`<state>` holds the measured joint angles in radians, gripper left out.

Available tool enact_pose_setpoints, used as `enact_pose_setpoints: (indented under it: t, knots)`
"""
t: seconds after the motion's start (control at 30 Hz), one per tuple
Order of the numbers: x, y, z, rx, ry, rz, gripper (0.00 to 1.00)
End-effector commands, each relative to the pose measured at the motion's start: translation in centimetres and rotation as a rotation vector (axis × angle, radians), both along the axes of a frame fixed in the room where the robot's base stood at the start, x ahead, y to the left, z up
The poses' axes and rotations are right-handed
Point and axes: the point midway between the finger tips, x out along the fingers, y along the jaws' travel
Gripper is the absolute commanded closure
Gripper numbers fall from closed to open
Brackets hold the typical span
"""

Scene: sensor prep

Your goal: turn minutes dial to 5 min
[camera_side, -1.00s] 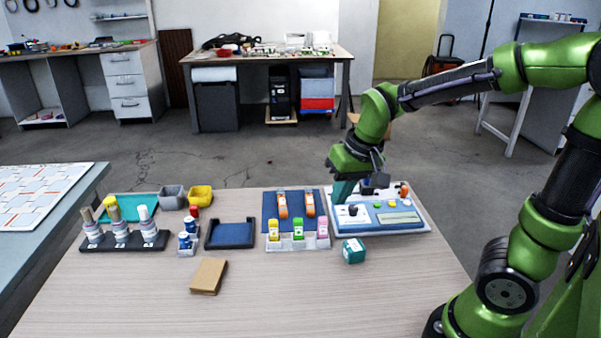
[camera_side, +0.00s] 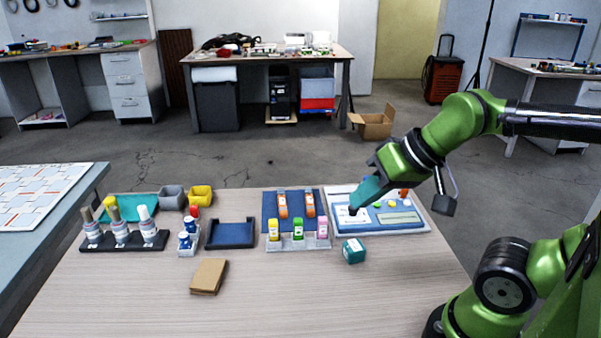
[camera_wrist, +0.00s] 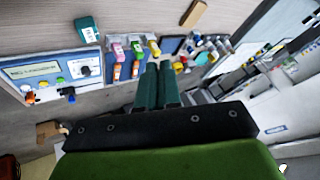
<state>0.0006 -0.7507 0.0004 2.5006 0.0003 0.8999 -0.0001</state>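The control panel (camera_side: 400,222) lies on the right of the table, blue and white with a display and coloured buttons. Its dark dial (camera_side: 352,211) is at the left end on a white face; its pointer setting is too small to read. The dial also shows in the wrist view (camera_wrist: 84,70), left of my fingers. My gripper (camera_side: 358,203) reaches down from the right, its teal fingertips just above the dial in the side view; contact cannot be told. In the wrist view its fingers (camera_wrist: 157,66) lie together with nothing visible between them.
A teal box (camera_side: 354,251) stands just in front of the panel. A rack with coloured blocks (camera_side: 298,243) is left of it. A blue tray (camera_side: 231,234), bottle rack (camera_side: 122,241) and brown block (camera_side: 208,276) stand farther left. The front table area is clear.

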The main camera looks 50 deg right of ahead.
Motion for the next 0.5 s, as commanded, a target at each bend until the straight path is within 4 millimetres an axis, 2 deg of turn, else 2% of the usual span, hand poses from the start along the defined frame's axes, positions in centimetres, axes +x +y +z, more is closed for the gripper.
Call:
enact_pose_setpoints:
  t: [0.03,0.17,0.3,0.37,0.5]
  knots:
    - [0.0,-0.1,-0.1,0.0,0.005,-0.002,0.88]
    - [0.8,-0.7,-1.2,0.011,0.063,-0.026,0.68]
    - [3.9,-3.3,-1.6,0.044,0.165,-0.115,0.46]
    - [5.5,-4.9,-1.7,0.069,0.225,-0.184,0.45]
    - [9.0,-9.6,-2.5,0.12,0.366,-0.385,0.45]
